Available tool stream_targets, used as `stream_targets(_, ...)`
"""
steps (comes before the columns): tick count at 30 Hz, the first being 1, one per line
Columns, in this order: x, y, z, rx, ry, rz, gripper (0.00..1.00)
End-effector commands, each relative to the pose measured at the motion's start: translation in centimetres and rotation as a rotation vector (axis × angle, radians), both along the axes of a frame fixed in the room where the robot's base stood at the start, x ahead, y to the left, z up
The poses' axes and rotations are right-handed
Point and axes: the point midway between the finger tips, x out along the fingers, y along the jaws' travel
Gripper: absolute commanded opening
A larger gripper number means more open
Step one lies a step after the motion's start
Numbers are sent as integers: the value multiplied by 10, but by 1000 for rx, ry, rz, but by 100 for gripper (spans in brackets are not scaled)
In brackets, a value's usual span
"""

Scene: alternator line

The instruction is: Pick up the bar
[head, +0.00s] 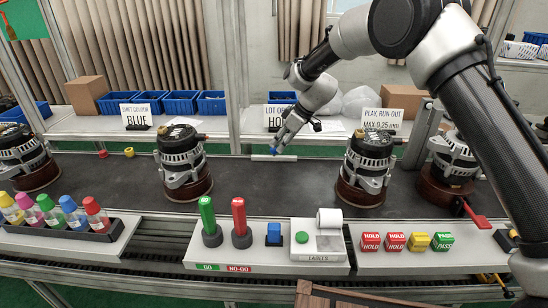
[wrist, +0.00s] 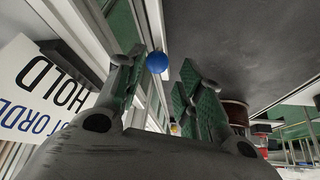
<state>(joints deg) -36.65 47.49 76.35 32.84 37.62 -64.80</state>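A short pale bar (head: 284,158) lies along the far side of the dark conveyor in the head view. A small blue ball (head: 273,151) shows just above it, at the tip of my gripper (head: 279,145). My gripper points down at this spot from above. In the wrist view my gripper (wrist: 160,78) has its two green-padded fingers apart, and the blue ball (wrist: 157,62) appears between and beyond their tips. I cannot tell whether the fingers touch the ball or the bar. The bar is not clearly made out in the wrist view.
Alternators stand on the belt left (head: 182,160) and right (head: 366,165) of my gripper. A HOLD sign (wrist: 50,88) stands close beside the fingers. The middle belt (head: 270,190) is clear.

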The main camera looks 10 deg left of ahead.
Motion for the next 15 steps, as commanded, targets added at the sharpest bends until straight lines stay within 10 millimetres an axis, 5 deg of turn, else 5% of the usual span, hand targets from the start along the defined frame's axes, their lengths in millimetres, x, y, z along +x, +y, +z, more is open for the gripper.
stream_targets(15,10,30,-50,0,0,-2,37)
